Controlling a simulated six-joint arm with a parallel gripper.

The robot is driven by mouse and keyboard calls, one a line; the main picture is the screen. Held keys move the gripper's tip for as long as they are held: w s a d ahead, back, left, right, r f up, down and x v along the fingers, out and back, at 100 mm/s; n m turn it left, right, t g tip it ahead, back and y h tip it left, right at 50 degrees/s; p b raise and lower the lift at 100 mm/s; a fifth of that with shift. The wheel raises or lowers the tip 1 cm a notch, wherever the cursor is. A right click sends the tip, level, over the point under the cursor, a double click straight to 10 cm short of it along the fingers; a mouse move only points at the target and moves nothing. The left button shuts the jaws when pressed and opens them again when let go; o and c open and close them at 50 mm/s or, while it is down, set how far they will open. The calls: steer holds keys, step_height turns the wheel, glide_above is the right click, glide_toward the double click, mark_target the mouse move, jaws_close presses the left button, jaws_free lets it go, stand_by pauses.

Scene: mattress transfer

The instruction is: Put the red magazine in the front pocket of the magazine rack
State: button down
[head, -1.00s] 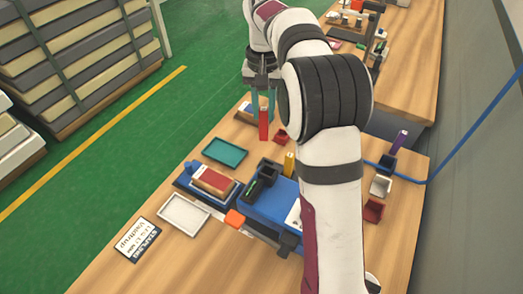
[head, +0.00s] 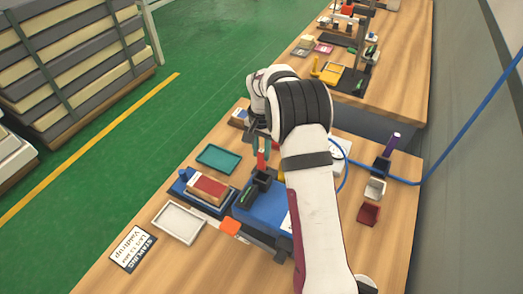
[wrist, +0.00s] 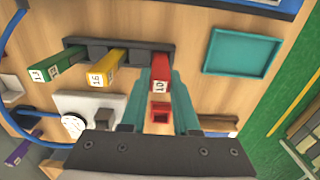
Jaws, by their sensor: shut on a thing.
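The red magazine (wrist: 160,85) is upright between the teal fingers of my gripper (wrist: 158,102) in the wrist view, its end marked 10. My gripper is shut on it. The black magazine rack (wrist: 97,47) lies just beyond, and the magazine lines up with its right end in this view. I cannot tell whether its lower end is in a pocket or above it. A yellow magazine (wrist: 103,76) and a green magazine (wrist: 55,69) stand at the rack's other pockets. In the head view, the red magazine (head: 261,160) shows below my gripper (head: 262,148); my arm hides much around it.
A teal tray (head: 218,159) lies left of my gripper in the head view. A blue fixture (head: 265,216) stands close below it. A purple magazine (head: 392,143) stands at the right.

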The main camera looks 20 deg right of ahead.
steer(key=c, duration=0.7)
jaws_free()
steer(key=shift+f, duration=0.1)
steer(key=shift+o, duration=0.2)
step_height(320, 180, up, 12)
steer(key=s+a+r+n, duration=0.1)
steer(key=s+a+r, duration=0.2)
steer(key=s, duration=0.4)
steer(key=s+a+r+n, duration=0.1)
steer(key=s+a+r, duration=0.1)
steer(key=s+r, duration=0.35)
steer(key=s+a+f+y, duration=0.1)
steer(key=s+a+f, duration=0.1)
steer(key=s, duration=0.9)
steer(key=s+a+f+n, duration=0.1)
steer(key=s+a+f, duration=0.2)
steer(key=s, duration=0.9)
steer(key=shift+f+y, duration=0.4)
steer(key=shift+f, duration=0.35)
steer(key=shift+s+a, duration=0.1)
